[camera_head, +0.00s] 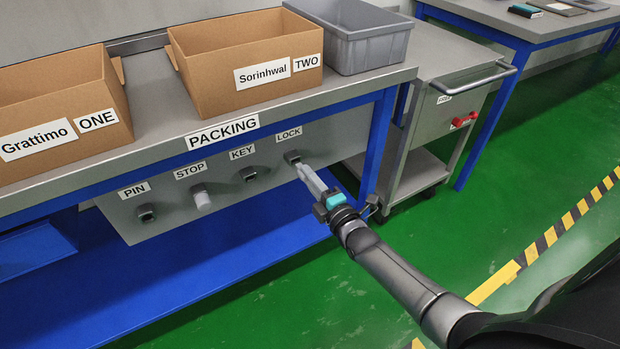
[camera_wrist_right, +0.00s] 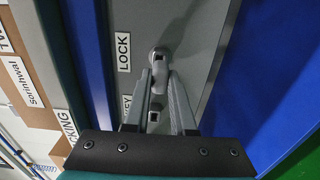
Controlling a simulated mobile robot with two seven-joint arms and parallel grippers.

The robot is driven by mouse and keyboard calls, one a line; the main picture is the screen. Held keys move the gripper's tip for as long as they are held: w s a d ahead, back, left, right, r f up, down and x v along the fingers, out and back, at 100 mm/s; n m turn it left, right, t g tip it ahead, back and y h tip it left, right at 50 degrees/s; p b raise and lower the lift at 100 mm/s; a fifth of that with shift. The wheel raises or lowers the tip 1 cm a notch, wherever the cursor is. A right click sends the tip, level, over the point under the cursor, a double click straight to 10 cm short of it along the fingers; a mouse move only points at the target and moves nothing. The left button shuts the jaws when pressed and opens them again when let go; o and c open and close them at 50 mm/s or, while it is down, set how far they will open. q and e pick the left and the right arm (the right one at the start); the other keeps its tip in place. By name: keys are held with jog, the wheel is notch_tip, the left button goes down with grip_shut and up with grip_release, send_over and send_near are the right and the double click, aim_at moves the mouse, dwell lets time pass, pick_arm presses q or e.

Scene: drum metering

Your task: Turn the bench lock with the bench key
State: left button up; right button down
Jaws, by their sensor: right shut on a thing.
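The bench lock (camera_head: 292,157) sits on the grey panel under the bench, below the LOCK label. It also shows as a grey round fitting in the right wrist view (camera_wrist_right: 158,54). My right gripper (camera_head: 304,171) reaches the lock from the front right. In the right wrist view its fingertips (camera_wrist_right: 160,80) close together at the lock, shut on a small grey piece, which looks like the bench key. The fingers hide most of it, so its seating and turn angle cannot be told. The holder under the KEY label (camera_head: 249,174) shows a dark square opening. My left gripper is out of view.
The panel also carries a PIN fitting (camera_head: 146,213) and a white STOP piece (camera_head: 202,199). Cardboard boxes ONE (camera_head: 50,100) and TWO (camera_head: 238,65) and a grey bin (camera_head: 365,51) stand on the bench. A blue leg (camera_head: 378,145) and a cart (camera_head: 440,115) are right of the lock.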

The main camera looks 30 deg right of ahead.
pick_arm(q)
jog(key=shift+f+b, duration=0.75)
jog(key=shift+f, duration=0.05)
pick_arm(e)
jog(key=shift+w, duration=1.6)
jog(key=c, duration=0.7)
grip_release()
jog(key=shift+s, duration=0.3)
pick_arm(q)
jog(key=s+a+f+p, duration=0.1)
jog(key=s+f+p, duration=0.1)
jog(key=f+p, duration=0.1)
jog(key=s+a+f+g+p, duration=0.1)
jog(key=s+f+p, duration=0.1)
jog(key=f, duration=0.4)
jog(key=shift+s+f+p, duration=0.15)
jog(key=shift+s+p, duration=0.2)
jog(key=shift+p, duration=0.15)
pick_arm(e)
jog(key=shift+s+d, duration=0.2)
jog(key=shift+s, duration=7.1)
